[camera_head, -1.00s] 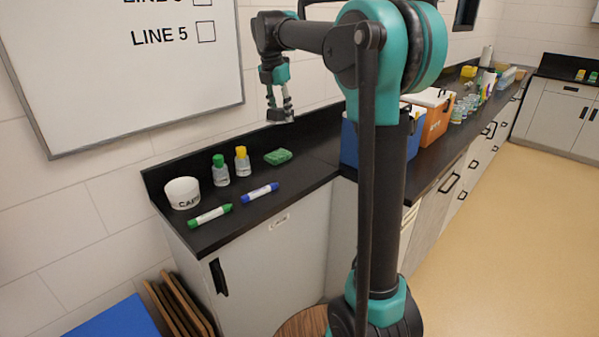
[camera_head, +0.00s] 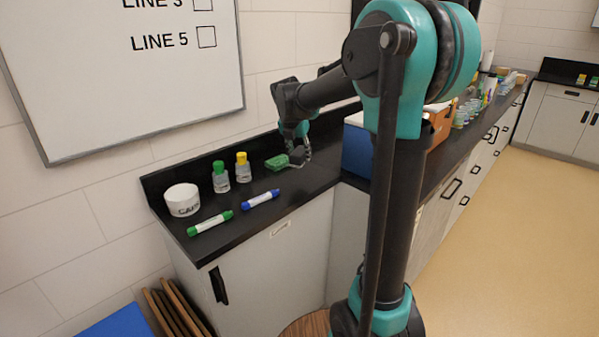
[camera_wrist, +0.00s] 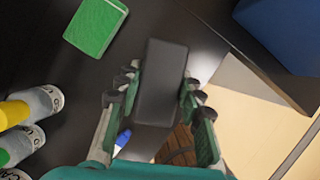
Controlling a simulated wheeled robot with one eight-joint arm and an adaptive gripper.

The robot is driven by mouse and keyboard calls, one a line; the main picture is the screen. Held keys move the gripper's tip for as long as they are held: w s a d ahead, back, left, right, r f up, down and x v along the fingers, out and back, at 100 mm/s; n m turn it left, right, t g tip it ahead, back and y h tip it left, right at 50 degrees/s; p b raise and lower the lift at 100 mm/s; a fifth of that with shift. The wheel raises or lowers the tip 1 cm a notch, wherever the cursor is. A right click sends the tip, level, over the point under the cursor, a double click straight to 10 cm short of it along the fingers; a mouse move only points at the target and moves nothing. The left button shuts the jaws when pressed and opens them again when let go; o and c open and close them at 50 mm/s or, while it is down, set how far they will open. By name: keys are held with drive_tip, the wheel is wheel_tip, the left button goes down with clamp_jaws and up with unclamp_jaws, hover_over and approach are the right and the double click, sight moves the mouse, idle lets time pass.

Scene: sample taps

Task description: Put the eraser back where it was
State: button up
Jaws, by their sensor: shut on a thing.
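The eraser (camera_wrist: 161,82) is a dark grey block between the fingers in the wrist view. In the head view the eraser (camera_head: 297,156) is small and partly hidden by the fingers. My gripper (camera_head: 299,153) is shut on it, low over the black counter (camera_head: 318,178), just right of a green sponge-like block (camera_head: 276,163). In the wrist view, my gripper (camera_wrist: 158,92) has one finger on each side of the eraser, and the green block (camera_wrist: 96,26) lies apart from it at upper left. I cannot tell whether the eraser touches the counter.
On the counter stand a white cup (camera_head: 182,200), a green-capped bottle (camera_head: 221,178) and a yellow-capped bottle (camera_head: 243,169). A green marker (camera_head: 210,223) and a blue marker (camera_head: 262,198) lie in front. A blue cooler (camera_head: 356,147) stands to the right. The whiteboard (camera_head: 120,80) hangs on the wall.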

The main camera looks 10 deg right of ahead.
sight(296, 155)
drive_tip(key=shift+f, duration=3.45)
drive_tip(key=o, duration=1.3)
drive_tip(key=shift+f, duration=0.1)
drive_tip(key=v, duration=1.2)
drive_tip(key=s+d+f+m, duration=0.2)
drive_tip(key=s+f+m, duration=0.5)
drive_tip(key=m, duration=0.3)
drive_tip(key=s+d+f+m+y, duration=0.1)
drive_tip(key=s+d+f+m, duration=0.1)
drive_tip(key=s+f+m, duration=0.5)
drive_tip(key=s+d+f+m+y, duration=0.1)
drive_tip(key=s+d+f+m, duration=0.1)
drive_tip(key=s+f+m, duration=0.5)
drive_tip(key=shift+s+d+f+m, duration=0.1)
drive_tip(key=shift+s+f+m, duration=0.05)
drive_tip(key=shift+s+m, duration=1.25)
drive_tip(key=shift+s+d+f+m, duration=0.1)
drive_tip(key=shift+s+m, duration=1.2)
drive_tip(key=shift+m, duration=0.2)
